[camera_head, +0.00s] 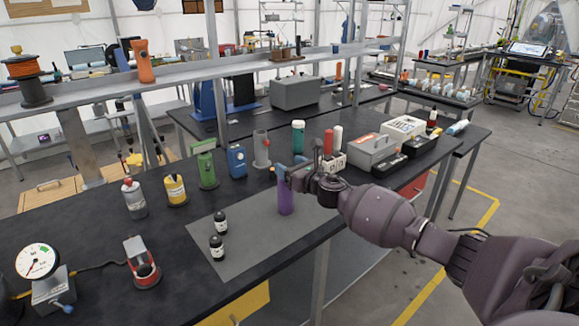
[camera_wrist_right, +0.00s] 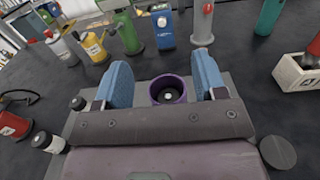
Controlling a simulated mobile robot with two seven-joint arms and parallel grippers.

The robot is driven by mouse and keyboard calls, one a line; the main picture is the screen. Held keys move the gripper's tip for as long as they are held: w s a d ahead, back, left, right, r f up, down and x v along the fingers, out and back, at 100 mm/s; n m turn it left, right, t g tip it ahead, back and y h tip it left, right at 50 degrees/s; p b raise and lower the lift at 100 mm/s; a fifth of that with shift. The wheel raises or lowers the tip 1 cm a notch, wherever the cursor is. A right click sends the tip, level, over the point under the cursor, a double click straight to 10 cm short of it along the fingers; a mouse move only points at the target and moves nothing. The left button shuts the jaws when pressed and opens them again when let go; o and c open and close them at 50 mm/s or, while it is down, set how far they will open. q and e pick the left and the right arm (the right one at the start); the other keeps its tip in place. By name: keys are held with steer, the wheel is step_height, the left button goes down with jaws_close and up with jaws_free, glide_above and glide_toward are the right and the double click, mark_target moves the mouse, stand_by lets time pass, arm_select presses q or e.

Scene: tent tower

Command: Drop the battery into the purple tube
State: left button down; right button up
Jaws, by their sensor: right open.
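The purple tube (camera_head: 286,198) stands upright on the grey mat. In the right wrist view its open mouth (camera_wrist_right: 156,89) lies between my blue fingers. Inside the tube is a dark round thing with a pale centre (camera_wrist_right: 169,96); it looks like a battery's end, but I cannot tell for certain. My right gripper (camera_head: 290,167) is open at the top of the tube, one finger on each side, with nothing between the fingertips. Two black batteries with white labels, one (camera_head: 220,220) behind the other (camera_head: 216,247), stand on the mat left of the tube. My left gripper is out of view.
The grey mat (camera_head: 255,257) lies on a black bench. Behind it stand a green holder (camera_head: 207,168), a blue meter (camera_head: 237,160) and a grey cylinder (camera_head: 261,148). A gauge (camera_head: 38,262) and red-based device (camera_head: 143,265) stand left. The mat's front is clear.

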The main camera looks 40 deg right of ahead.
steer(key=s+d, duration=0.1)
steer(key=s, duration=0.9)
steer(key=shift+s, duration=0.2)
steer(key=s+a+f+m+g, duration=0.2)
steer(key=s+a+f+m, duration=0.3)
steer(key=s+f+m, duration=0.3)
steer(key=s+a+f+m+g+h, duration=0.1)
steer(key=s+a+f+m, duration=0.5)
steer(key=m, duration=1)
steer(key=s+a+f+m+g, duration=0.3)
steer(key=s+a+f+m, duration=0.3)
steer(key=s+f+m, duration=0.4)
steer(key=s+m, duration=0.2)
steer(key=shift+s+a+f+h, duration=0.25)
steer(key=shift+s+f+h, duration=0.05)
steer(key=shift+f+h, duration=0.1)
